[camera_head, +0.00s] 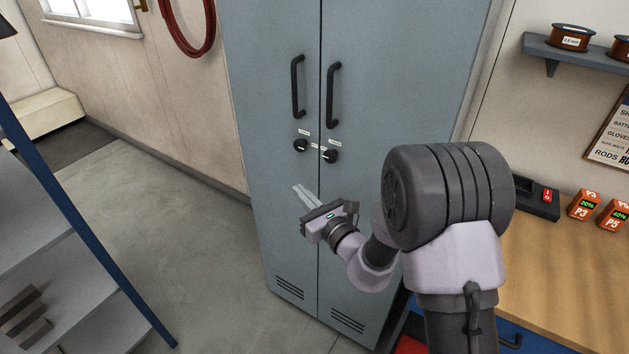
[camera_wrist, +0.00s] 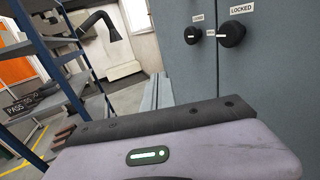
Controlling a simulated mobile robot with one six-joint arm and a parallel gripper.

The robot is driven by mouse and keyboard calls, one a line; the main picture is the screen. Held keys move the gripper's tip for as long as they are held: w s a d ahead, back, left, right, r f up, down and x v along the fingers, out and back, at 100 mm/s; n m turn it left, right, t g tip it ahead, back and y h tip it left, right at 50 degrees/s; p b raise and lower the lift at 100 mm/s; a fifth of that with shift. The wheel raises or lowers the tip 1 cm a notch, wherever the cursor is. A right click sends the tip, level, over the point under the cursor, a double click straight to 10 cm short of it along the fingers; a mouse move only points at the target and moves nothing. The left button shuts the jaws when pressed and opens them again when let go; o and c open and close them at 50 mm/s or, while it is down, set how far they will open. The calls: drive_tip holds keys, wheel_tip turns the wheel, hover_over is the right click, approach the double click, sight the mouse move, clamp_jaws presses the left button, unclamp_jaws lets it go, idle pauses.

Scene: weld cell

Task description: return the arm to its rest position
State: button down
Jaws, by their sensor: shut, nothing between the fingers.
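My arm reaches forward from the lower right in the head view. My gripper (camera_head: 304,194) is shut and empty, with its fingers together, in front of the grey-blue two-door cabinet (camera_head: 282,230). The fingers point up and to the left, below the two black knobs and apart from them. In the wrist view the shut fingers (camera_wrist: 157,92) stick out past the gripper body, beside the cabinet. Both cabinet doors look closed. One knob (camera_wrist: 232,34) has a label reading LOCKED above it; the label over the other knob (camera_wrist: 193,35) is too small to read surely.
A wooden workbench (camera_head: 560,285) with orange battery boxes (camera_head: 584,205) and a black charger (camera_head: 536,198) stands at the right. A blue-framed shelf rack (camera_head: 75,225) stands at the left. The floor (camera_head: 190,250) between rack and cabinet is clear. A red hose (camera_head: 187,30) hangs on the wall.

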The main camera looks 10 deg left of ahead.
drive_tip(key=s+a+r+n+g+y, duration=0.1)
drive_tip(key=s+r+n+g, duration=0.5)
drive_tip(key=s, duration=0.4)
drive_tip(key=s+r+n+g+y, duration=0.1)
drive_tip(key=s+r+n+g, duration=0.4)
drive_tip(key=s+n, duration=0.4)
drive_tip(key=s+d+f+n+h+b, duration=0.1)
drive_tip(key=s+d+f+n+h, duration=0.1)
drive_tip(key=s+d+n+h, duration=0.65)
drive_tip(key=s+d+t+h, duration=0.3)
drive_tip(key=s+d+h, duration=0.1)
drive_tip(key=d, duration=1.1)
drive_tip(key=shift+s+d+m+t, duration=0.15)
drive_tip(key=shift+d+m+t, duration=0.15)
drive_tip(key=shift+m+t, duration=0.1)
drive_tip(key=c, duration=2.2)
unclamp_jaws()
